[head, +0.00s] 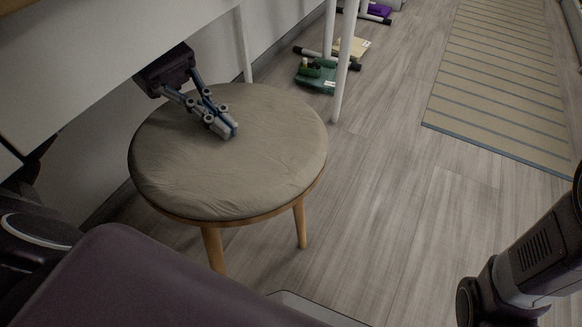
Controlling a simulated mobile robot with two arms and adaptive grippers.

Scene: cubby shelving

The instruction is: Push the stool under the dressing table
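The stool (255,160) has a round grey-beige seat and wooden legs, two of which show. It stands upright on the floor in front of the white dressing table (115,60), its far left part close to the table's edge. My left gripper (228,130) is over the seat, its fingertips close together and pointing down to the right. Whether the fingertips touch the seat I cannot tell. My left gripper appears shut with nothing between its fingers. My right arm shows at the lower right, but its gripper is out of view.
White legs (346,60) stand beyond the stool. Green items (316,75) and a yellowish item (352,47) lie on the floor near them. A striped beige rug (500,80) lies at the upper right. The wood floor (400,220) right of the stool is clear.

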